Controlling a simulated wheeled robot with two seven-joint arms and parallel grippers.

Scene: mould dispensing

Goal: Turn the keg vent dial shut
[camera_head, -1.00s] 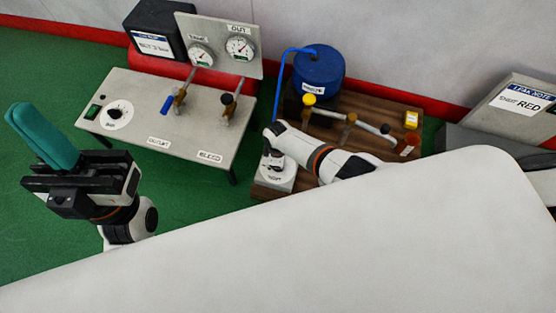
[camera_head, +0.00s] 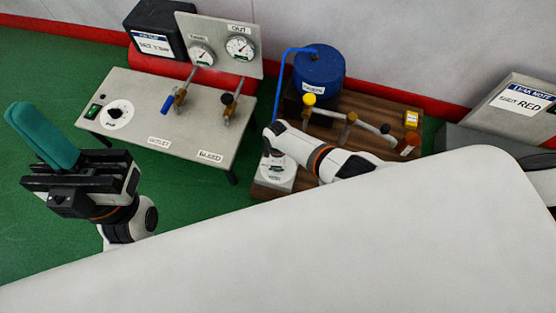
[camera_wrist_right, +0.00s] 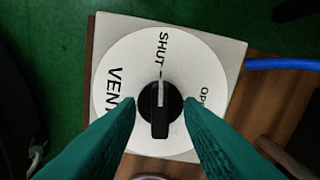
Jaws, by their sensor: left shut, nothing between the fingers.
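The keg vent dial (camera_wrist_right: 112,120) is a white disc on a pale square plate, lettered VENT, SHUT and an OPEN word partly hidden by a finger. Its black knob (camera_wrist_right: 160,125) has a white pointer line that points up in the right wrist view, in line with the SHUT mark. My right gripper (camera_wrist_right: 160,103) is open, with one teal fingertip on each side of the knob; I cannot tell whether they touch its round base. In the head view the dial (camera_head: 277,178) sits partly under my right arm. My left gripper (camera_head: 18,112) is shut and empty, away at the left.
The wooden board (camera_head: 375,108) carries a blue keg (camera_head: 319,72), a blue hose, a yellow-topped valve and pipes. A grey bench (camera_head: 190,140) with another dial, valves and gauges stands left.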

